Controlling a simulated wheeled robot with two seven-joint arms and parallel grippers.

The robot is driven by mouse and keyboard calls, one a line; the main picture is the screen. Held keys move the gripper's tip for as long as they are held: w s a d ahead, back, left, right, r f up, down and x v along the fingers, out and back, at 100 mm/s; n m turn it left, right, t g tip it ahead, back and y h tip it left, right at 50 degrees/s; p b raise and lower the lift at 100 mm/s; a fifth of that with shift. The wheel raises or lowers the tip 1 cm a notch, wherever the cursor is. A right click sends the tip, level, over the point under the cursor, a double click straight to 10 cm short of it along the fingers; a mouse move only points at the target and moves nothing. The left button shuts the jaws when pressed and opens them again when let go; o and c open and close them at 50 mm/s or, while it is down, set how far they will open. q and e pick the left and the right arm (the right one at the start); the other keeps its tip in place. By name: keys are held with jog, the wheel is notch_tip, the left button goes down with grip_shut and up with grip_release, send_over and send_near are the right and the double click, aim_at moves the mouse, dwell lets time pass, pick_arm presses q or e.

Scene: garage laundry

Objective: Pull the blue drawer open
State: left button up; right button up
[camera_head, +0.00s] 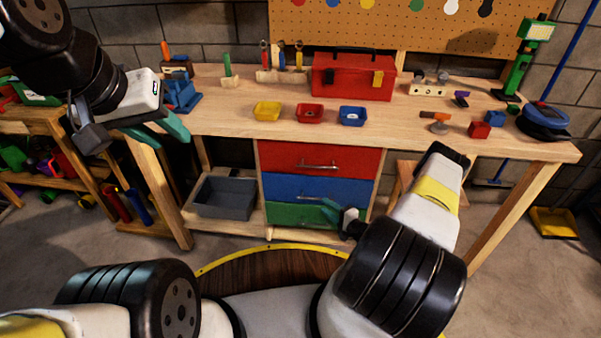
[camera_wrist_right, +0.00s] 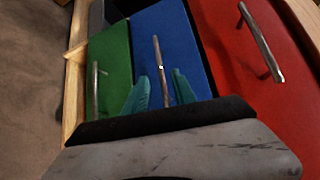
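The blue drawer (camera_head: 282,187) is the middle one of three in the unit under the workbench. Its front looks flush with the others, so it appears closed. Its metal handle (camera_wrist_right: 158,58) shows in the right wrist view. My right gripper (camera_head: 326,208) is in front of the drawers, near the blue one. In the right wrist view its two teal fingers (camera_wrist_right: 160,90) are apart, one on each side of the blue drawer's handle, with gaps visible. My left gripper (camera_head: 168,130) is at the bench's left end, away from the drawers. Its finger gap is unclear.
The red drawer (camera_head: 300,158) is above and the green drawer (camera_head: 290,215) below. A grey bin (camera_head: 224,198) sits on the lower shelf to the left. The bench top (camera_head: 230,118) holds a red toolbox (camera_head: 352,78) and small trays. The floor before the drawers is clear.

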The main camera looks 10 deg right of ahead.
aim_at(315, 199)
jog(key=x, duration=0.7)
jog(key=shift+w+a, duration=0.15)
grip_shut()
dwell(1.2)
